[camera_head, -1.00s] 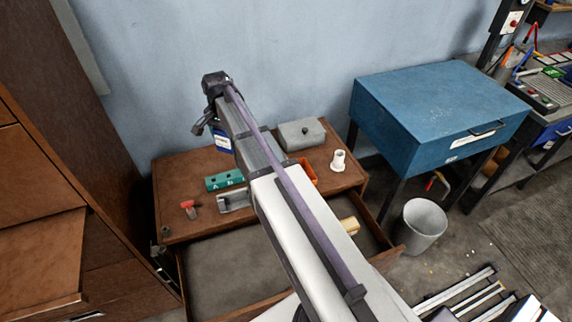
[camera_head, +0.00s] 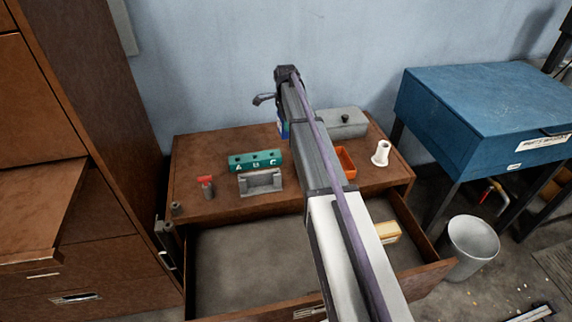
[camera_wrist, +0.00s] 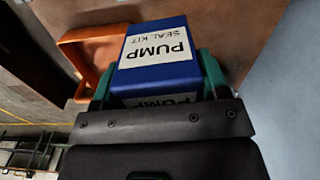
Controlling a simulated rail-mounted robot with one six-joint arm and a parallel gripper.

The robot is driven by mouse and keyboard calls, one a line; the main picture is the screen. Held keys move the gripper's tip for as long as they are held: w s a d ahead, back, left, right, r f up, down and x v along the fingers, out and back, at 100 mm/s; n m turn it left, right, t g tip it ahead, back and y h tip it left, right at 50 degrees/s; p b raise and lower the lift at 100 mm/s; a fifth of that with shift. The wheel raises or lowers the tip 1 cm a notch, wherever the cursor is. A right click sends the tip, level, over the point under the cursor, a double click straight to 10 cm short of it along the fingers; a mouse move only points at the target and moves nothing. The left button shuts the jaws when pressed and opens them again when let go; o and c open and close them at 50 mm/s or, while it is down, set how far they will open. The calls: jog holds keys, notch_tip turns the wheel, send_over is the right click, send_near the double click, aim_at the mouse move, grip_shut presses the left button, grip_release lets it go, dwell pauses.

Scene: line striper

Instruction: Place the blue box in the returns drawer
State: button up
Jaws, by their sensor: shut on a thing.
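The blue box (camera_wrist: 150,72) has a white label reading "PUMP SEAL KIT". In the wrist view it sits between the teal fingers of my gripper (camera_wrist: 158,88), which is shut on it. In the head view a sliver of the blue box (camera_head: 284,129) shows beside my arm above the back of the wooden bench, and my gripper is mostly hidden behind the arm. An open drawer (camera_head: 235,265) extends from the bench front, with a yellowish block inside at right. I see no readable "returns" label on it.
On the bench top (camera_head: 210,150) stand a teal block marked A B C (camera_head: 255,160), a grey cradle (camera_head: 261,182), a red-handled item (camera_head: 206,186), an orange bin (camera_head: 345,163), a grey lidded box (camera_head: 342,123) and a white part (camera_head: 381,153). A blue desk (camera_head: 480,100) and bin (camera_head: 470,248) are right.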

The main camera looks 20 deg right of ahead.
jog(key=shift+s+r+m, duration=0.15)
jog(key=shift+r+m, duration=0.05)
jog(key=shift+m, duration=0.3)
jog(key=b, duration=1.1)
send_over(286, 154)
notch_tip(286, 154, down, 11)
jog(key=shift+r, duration=0.15)
jog(key=shift+r+p, duration=0.35)
jog(key=shift+p, duration=0.15)
jog(key=shift+c, duration=0.3)
jog(key=shift+f+b, duration=0.3)
jog(key=o, duration=1)
jog(key=shift+r, duration=0.1)
notch_tip(286, 154, up, 13)
jog(key=p, duration=1.3)
jog(key=shift+f, duration=0.25)
